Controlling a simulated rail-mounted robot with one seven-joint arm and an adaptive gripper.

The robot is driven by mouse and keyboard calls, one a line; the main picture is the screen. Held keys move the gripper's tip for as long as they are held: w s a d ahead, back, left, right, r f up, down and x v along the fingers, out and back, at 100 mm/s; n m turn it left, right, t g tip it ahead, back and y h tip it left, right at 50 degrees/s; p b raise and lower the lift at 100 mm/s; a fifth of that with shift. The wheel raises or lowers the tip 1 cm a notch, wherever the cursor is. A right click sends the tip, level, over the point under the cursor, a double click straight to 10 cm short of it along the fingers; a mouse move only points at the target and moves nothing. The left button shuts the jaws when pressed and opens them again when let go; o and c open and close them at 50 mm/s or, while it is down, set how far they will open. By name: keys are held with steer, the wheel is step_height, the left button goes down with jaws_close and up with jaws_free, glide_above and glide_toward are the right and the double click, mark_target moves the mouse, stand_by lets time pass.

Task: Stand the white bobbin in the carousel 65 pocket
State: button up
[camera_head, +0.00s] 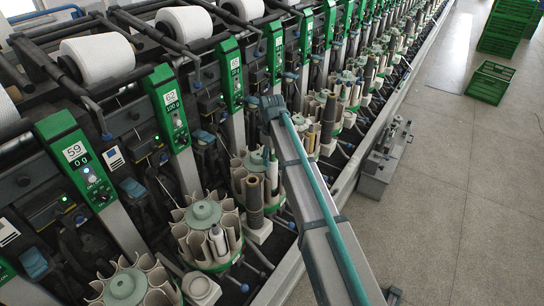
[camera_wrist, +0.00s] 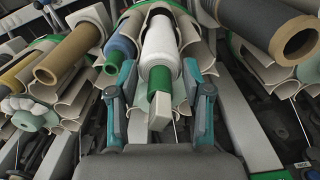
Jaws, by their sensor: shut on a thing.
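The white bobbin (camera_wrist: 160,45) lies between the teal fingers of my gripper (camera_wrist: 158,70) in the wrist view. Its near end is green, and the fingers are shut on it from both sides. Its far part lies among beige pocket walls; I cannot tell how deep it sits. In the head view a white bobbin (camera_head: 273,172) stands at the right side of the carousel 65 (camera_head: 240,176), below the green panel 65 (camera_head: 235,75). My arm reaches over it from the lower right and partly hides that carousel. My fingertips are not clear there.
A blue bobbin (camera_wrist: 120,48) and a tan bobbin (camera_wrist: 68,52) are left of the held one. A dark bobbin (camera_head: 254,196) stands in front of the carousel. The carousel under panel 62 (camera_head: 205,213) is at lower left. Green crates (camera_head: 490,82) stand on open floor at right.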

mark_target(272, 169)
stand_by(0.3)
steer(key=shift+f+b, duration=0.75)
steer(key=shift+f, duration=1.5)
steer(key=shift+f+b, duration=0.35)
steer(key=shift+f, duration=0.65)
steer(key=o, duration=1.1)
steer(key=shift+r, duration=0.15)
step_height(272, 169, up, 12)
steer(key=shift+f, duration=0.1)
